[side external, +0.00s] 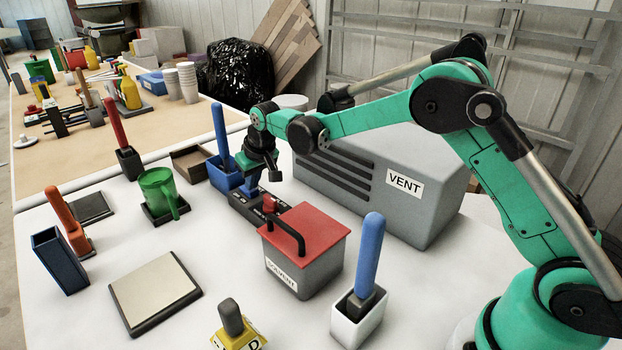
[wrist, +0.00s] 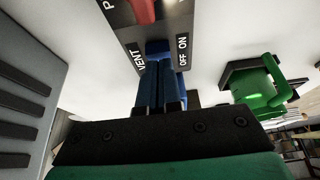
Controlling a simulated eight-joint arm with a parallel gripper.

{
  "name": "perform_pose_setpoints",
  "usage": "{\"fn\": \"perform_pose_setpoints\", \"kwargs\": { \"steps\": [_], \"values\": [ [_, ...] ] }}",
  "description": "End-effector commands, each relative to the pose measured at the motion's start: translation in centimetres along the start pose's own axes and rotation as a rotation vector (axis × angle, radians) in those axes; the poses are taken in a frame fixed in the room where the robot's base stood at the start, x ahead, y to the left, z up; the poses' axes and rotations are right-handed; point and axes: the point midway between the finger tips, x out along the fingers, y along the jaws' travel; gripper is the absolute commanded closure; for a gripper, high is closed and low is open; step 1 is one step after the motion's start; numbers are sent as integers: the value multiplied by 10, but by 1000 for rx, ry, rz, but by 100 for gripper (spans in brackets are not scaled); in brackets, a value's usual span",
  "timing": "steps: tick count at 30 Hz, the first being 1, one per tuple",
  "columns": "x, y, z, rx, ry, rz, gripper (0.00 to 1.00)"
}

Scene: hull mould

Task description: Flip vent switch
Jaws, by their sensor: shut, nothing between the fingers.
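A dark switch panel (side external: 246,208) lies on the white bench in front of the grey VENT box (side external: 380,185). In the wrist view the panel (wrist: 124,22) carries the words VENT and OFF ON. A blue vent switch (wrist: 157,47) sits between those words, just beyond my fingertips. A red switch (wrist: 144,10) is at the top edge, beside a cut-off label. My gripper (wrist: 161,68) is shut and empty, its blue fingers side by side and partly covering the vent switch. I cannot tell whether they touch it. In the side view my gripper (side external: 250,187) is low over the panel's far end.
A red-lidded solvent box (side external: 305,250) with a black handle stands close in front of the panel. A blue bin with a brush (side external: 224,172) and a green mug (side external: 158,193) stand to the left. A white holder with a blue-handled tool (side external: 358,312) is nearer the camera.

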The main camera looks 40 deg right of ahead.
Motion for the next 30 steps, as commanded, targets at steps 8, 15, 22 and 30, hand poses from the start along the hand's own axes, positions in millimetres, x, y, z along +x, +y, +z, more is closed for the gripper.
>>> {"fn": "perform_pose_setpoints", "kwargs": {
  "steps": [8,15,22,30],
  "values": [
    [3,0,4,0,40,0,100],
    [5,0,6,0,75,0,100],
    [5,0,2,0,75,0,100],
    [4,0,-10,0,74,0,100]
  ]
}}
